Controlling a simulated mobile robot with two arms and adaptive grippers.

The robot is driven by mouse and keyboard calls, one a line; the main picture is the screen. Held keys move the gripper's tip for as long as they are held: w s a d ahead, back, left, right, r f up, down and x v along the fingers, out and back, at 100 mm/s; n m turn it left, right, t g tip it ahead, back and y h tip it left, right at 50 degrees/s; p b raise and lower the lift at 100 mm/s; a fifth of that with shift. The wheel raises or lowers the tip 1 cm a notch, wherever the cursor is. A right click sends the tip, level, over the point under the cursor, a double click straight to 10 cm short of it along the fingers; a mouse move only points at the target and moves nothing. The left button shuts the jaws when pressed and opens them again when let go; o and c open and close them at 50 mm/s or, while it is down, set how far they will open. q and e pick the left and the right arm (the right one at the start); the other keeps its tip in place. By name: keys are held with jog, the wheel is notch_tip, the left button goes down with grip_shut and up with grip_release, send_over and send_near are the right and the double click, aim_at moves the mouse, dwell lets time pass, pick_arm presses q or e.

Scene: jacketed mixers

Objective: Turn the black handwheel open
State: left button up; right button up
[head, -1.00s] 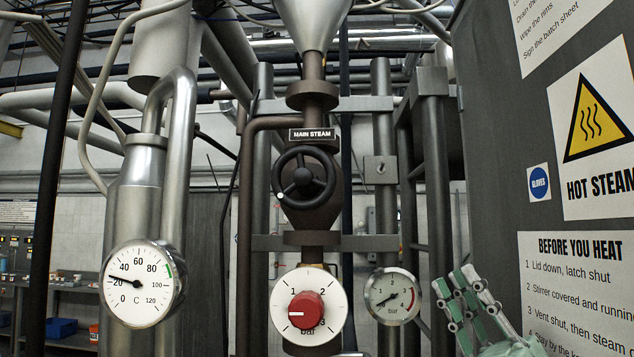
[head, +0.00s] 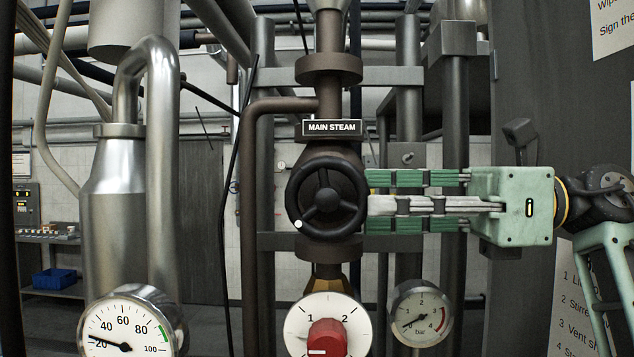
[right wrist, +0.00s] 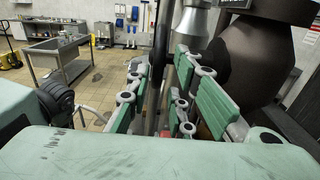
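The black handwheel (head: 328,201) faces me in the head view, on a dark brown valve body under the "MAIN STEAM" label (head: 332,127). A white dot sits at the lower left of its rim. My right gripper (head: 370,204) comes in from the right, its green and grey fingers level, with the tips at the wheel's right edge. The right wrist view shows its fingers spread apart, with a dark upright edge, seemingly the wheel (right wrist: 158,55), beyond them. I cannot tell whether they touch the rim. My left gripper is out of view.
Below the wheel is a white dial with a red knob (head: 326,337). A bar gauge (head: 420,312) stands to its right and a temperature gauge (head: 130,325) at lower left. Vertical pipes flank the valve. A dark panel with signs (head: 560,110) is on the right.

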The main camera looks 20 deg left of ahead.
aim_at(285, 203)
jog(key=p+x, duration=0.3)
jog(key=x, duration=0.3)
jog(key=shift+s+a, duration=0.25)
jog(key=shift+a, duration=0.25)
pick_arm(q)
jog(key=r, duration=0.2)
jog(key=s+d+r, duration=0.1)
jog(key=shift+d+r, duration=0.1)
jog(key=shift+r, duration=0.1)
pick_arm(e)
jog(key=shift+d, duration=0.1)
jog(key=shift+c, duration=0.2)
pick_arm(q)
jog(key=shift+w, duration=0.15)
pick_arm(e)
grip_shut()
